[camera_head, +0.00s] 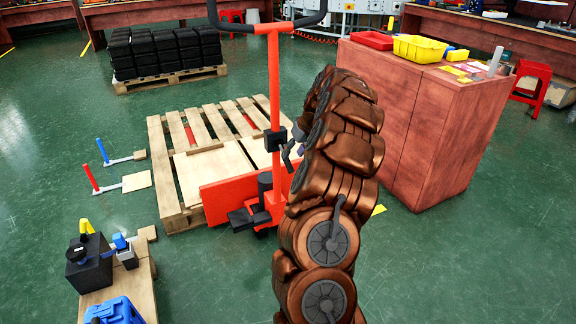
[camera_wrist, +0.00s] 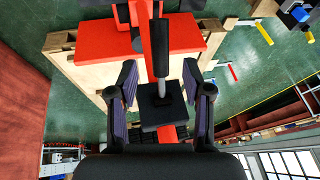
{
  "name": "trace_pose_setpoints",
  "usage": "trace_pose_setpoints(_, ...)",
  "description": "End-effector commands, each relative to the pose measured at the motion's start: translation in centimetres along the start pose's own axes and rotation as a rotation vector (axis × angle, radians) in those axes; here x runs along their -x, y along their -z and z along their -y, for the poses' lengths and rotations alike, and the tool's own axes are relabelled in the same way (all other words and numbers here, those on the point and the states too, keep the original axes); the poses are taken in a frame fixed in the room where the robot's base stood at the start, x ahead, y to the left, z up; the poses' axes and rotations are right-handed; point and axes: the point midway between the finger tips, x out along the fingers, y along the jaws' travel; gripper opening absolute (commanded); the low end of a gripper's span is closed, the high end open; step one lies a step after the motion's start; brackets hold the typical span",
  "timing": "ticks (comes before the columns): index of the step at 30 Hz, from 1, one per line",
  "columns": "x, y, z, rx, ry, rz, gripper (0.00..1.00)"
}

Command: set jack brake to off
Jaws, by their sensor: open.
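The pallet jack has a tall orange column (camera_head: 273,75) with a black handlebar (camera_head: 268,28) on top. A small black box (camera_head: 275,139) is fixed partway up the column, with a dark lever-like part beside it. In the wrist view, a black square block (camera_wrist: 164,113) and a black rod with a grey end (camera_wrist: 160,52) sit between my fingers. I cannot tell the brake's setting. My gripper (camera_wrist: 160,72) is open, its fingers on either side of the rod, with no clear contact. In the head view my gripper is mostly hidden behind my brown arm near the column.
The jack's orange base (camera_head: 228,200) stands at a wooden pallet (camera_head: 167,190). A red-brown cabinet (camera_head: 425,125) with a yellow bin (camera_head: 418,47) is close on the right. A cart with a black box (camera_head: 90,270) is at lower left.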

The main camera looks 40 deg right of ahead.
Motion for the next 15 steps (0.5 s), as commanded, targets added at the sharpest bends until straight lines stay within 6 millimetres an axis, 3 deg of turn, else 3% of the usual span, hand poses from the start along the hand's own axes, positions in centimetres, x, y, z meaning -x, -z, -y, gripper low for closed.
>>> trace_pose_setpoints(9, -4.7, -0.1, 0.0, 0.000, -0.001, 0.000, 0.50)
trace_pose_setpoints(15, -6.2, 0.0, 0.0, 0.001, 0.000, 0.000, 0.50)
